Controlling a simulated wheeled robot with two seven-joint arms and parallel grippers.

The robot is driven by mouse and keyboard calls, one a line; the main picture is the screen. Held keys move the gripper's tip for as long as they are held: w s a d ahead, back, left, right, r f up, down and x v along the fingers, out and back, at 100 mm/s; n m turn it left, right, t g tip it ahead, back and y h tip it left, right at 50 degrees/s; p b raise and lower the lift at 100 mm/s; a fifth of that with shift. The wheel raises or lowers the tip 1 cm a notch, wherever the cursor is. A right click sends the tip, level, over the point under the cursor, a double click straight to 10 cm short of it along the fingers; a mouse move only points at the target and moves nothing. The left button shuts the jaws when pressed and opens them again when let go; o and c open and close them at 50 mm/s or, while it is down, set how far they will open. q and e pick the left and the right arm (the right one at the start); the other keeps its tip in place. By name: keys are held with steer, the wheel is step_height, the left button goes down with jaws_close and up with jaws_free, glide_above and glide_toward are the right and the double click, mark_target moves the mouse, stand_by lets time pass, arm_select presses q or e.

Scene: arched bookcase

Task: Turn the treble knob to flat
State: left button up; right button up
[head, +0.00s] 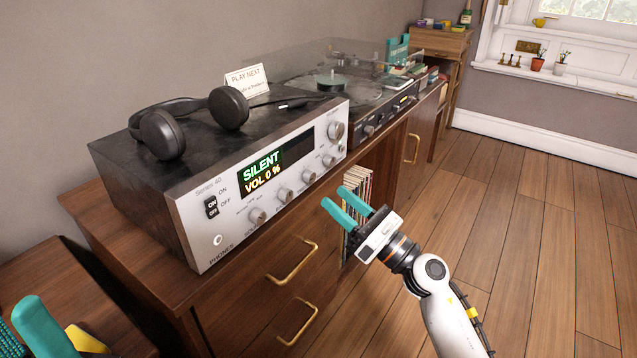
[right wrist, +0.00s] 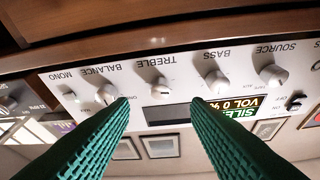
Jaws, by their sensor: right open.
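The silver amplifier (head: 267,180) stands on the wooden cabinet, its front panel carrying a row of knobs. The treble knob (head: 308,177) is the third of the small knobs from the left. The right wrist view shows the panel upside down, with the treble knob (right wrist: 161,86) under its TREBLE label. It has a small dark mark, but its exact setting is too small to read. My right gripper (head: 335,197) is open and empty in front of the panel. Its fingers (right wrist: 160,101) point toward the treble knob, apart from it. My left gripper (head: 38,325) shows only partly at the lower left.
The bass knob (right wrist: 217,82) and balance knob (right wrist: 107,94) flank the treble knob closely. The display (head: 261,172) reads SILENT, VOL 0 %. Headphones (head: 200,115) lie on the amplifier. A turntable (head: 345,85) stands beyond it. Drawer handles (head: 292,262) stick out below. The floor at right is clear.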

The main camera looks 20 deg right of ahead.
mark_target(313, 179)
steer(key=x, duration=0.5)
steer(key=shift+w+a+r, duration=0.1)
steer(key=shift+w+a, duration=0.1)
steer(key=shift+w, duration=0.1)
